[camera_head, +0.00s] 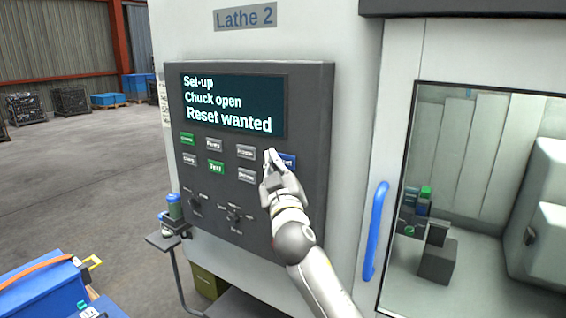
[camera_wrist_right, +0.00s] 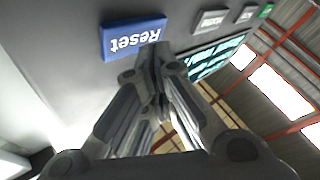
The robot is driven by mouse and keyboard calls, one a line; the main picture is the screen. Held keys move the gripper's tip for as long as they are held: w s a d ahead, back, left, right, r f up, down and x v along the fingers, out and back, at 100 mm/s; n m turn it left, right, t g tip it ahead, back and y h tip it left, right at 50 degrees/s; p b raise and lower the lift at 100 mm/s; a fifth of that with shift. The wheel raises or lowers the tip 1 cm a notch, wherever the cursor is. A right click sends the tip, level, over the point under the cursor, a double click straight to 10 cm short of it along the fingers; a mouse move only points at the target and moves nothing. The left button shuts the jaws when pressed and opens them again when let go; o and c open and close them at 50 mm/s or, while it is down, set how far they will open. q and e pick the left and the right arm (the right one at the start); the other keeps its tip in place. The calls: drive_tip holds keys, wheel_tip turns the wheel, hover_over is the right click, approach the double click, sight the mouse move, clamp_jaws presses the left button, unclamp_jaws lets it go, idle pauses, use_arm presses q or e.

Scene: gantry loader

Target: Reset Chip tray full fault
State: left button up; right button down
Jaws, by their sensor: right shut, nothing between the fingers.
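The Lathe 2 control panel (camera_head: 319,110) carries a screen (camera_head: 234,103) reading "Set-up", "Chuck open", "Reset wanted". Rows of grey and green buttons sit below the screen. The blue Reset button (camera_head: 289,160) is at the right of the upper row, partly hidden behind my right gripper (camera_head: 270,157). In the right wrist view the Reset button (camera_wrist_right: 133,39) shows its label upside down. There my right gripper (camera_wrist_right: 150,50) is shut and empty, its fingertips close by the button's lower edge in the picture. I cannot tell whether they touch the panel. My left gripper is not in view.
A blue door handle (camera_head: 375,231) and a glazed door stand right of the panel. A small shelf (camera_head: 165,241) with bottles juts out at the panel's lower left. A blue box (camera_head: 45,287) is at the lower left. Open floor lies to the left.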

drive_tip(key=shift+w+d, duration=0.15)
drive_tip(key=shift+w, duration=0.05)
drive_tip(key=shift+w+d, duration=0.25)
drive_tip(key=shift+w, duration=0.05)
idle(0.9)
drive_tip(key=shift+s+a, duration=0.45)
drive_tip(key=shift+s, duration=0.2)
drive_tip(key=shift+s+a+b, duration=0.2)
drive_tip(key=shift+s+a, duration=0.55)
drive_tip(key=shift+s, duration=0.25)
drive_tip(key=shift+s+a+b, duration=0.15)
drive_tip(key=shift+s+a, duration=0.6)
drive_tip(key=shift+s, duration=0.25)
